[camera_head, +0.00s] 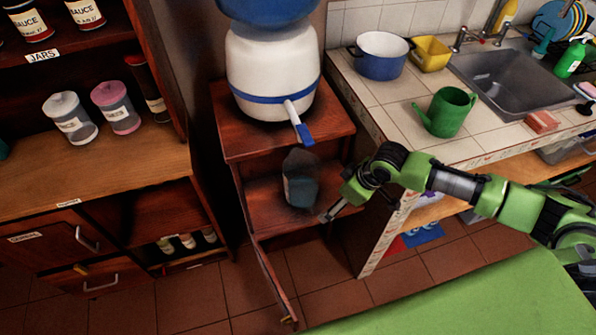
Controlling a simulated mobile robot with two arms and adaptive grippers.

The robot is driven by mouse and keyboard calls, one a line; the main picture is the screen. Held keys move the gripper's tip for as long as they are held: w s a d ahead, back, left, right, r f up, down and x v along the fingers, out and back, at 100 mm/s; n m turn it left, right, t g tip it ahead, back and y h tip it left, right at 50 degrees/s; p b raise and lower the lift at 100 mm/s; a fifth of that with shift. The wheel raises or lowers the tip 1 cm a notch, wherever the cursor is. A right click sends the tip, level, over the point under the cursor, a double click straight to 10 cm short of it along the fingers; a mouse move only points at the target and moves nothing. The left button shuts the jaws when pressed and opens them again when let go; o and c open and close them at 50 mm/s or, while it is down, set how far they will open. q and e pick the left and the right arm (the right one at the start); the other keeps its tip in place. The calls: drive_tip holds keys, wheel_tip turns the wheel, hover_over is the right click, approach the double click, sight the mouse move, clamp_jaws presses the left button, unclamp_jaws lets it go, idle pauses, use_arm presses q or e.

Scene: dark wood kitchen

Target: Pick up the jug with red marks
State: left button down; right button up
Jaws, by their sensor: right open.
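A dark grey-blue jug-like container (300,186) stands upright on the lower shelf of the wooden stand, below the white dispenser. I cannot make out red marks on it, and its top is dim in shadow. My right gripper (333,194) is just to its right, at the stand's open front. Its jaws are open and empty, apart from the container as far as I can tell. A green jug (447,112) with a spout stands on the tiled counter, and I see no red marks on it either. My left gripper is not in view.
The wooden stand (335,122) has its door (275,280) swung open toward the front. A white dispenser (268,75) with a blue tap sits on top. A shelf with jars (70,118) stands left. The tiled counter on the right holds a blue pot (381,62), yellow container (431,54) and sink.

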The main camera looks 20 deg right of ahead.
sight(317, 189)
drive_tip(key=shift+w+a+r+b, duration=0.15)
drive_tip(key=shift+w+a+b, duration=0.6)
drive_tip(key=shift+b, duration=0.3)
drive_tip(key=w+a+b, duration=0.2)
drive_tip(key=shift+w+a+b, duration=0.1)
drive_tip(key=shift+w+b, duration=0.2)
drive_tip(key=shift+w+a+r, duration=0.1)
drive_tip(key=shift+w+a, duration=0.05)
drive_tip(key=shift+w, duration=0.2)
drive_tip(key=shift+w+a+b, duration=0.55)
drive_tip(key=shift+w+b, duration=0.15)
drive_tip(key=shift+b, duration=0.3)
drive_tip(key=w+a+b, duration=0.1)
drive_tip(key=w+b, duration=0.2)
drive_tip(key=shift+a+f, duration=0.4)
drive_tip(key=shift+b, duration=0.65)
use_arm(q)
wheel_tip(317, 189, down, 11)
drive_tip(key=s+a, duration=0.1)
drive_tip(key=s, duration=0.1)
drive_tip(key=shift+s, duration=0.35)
use_arm(e)
drive_tip(key=c, duration=1.4)
